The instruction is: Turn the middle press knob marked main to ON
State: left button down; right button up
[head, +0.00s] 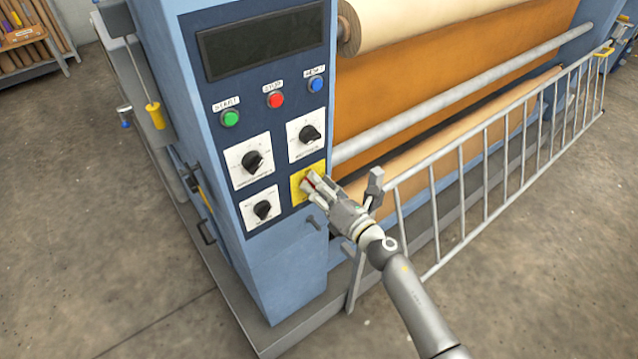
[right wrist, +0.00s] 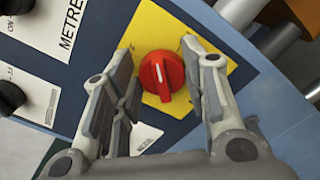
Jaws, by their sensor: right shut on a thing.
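The main switch is a red rotary knob (right wrist: 162,75) on a square yellow plate (right wrist: 212,65) in the right wrist view. In the head view the yellow plate (head: 297,186) is at the lower right of the blue control panel, and the gripper covers most of the knob. My right gripper (head: 309,180) reaches it from the lower right. The knob's raised grip runs nearly up and down there, with a white mark. My left gripper is not in view.
Three black knobs on white plates, one of them at the upper right (head: 310,134), surround the yellow plate. Green (head: 230,118), red (head: 276,100) and blue (head: 316,84) buttons sit above. A metal guard rail (head: 463,190) runs right of my right arm.

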jog(key=m, duration=0.3)
jog(key=m+p, duration=0.1)
jog(key=m, duration=0.4)
jog(key=shift+w+d+f+m+p, duration=0.1)
jog(key=shift+d+f+m+p, duration=0.05)
jog(key=shift+f+m+p, duration=0.2)
jog(key=shift+m, duration=0.25)
jog(key=o, duration=0.9)
jog(key=v, duration=1.2)
